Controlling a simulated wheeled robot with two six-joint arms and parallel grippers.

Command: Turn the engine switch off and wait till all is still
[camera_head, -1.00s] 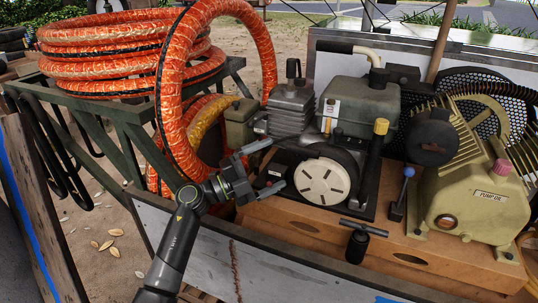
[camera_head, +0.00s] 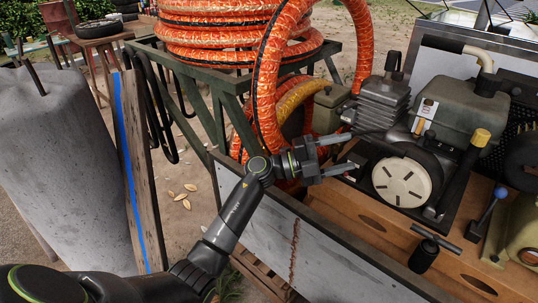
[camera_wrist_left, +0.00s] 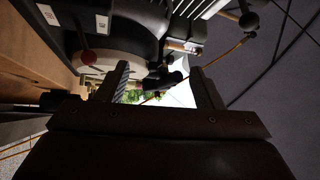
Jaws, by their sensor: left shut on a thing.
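The engine (camera_head: 452,98) is a dark machine with a grey-green tank and a round cream starter cover (camera_head: 401,182). My left gripper (camera_head: 347,152) is at the engine's left side, beside the starter cover. It is shut on a small dark part of the engine, with its fingers held apart. I cannot make out for certain which part is the engine switch. My right gripper is out of view.
Orange hose (camera_head: 230,30) is coiled on a green rack (camera_head: 205,92) to the left, with a loop close behind my gripper. The cart's grey side panel (camera_head: 290,222) runs below my gripper. A blue-knobbed lever (camera_head: 499,193) and a black T-handle (camera_head: 425,255) stand on the wooden deck.

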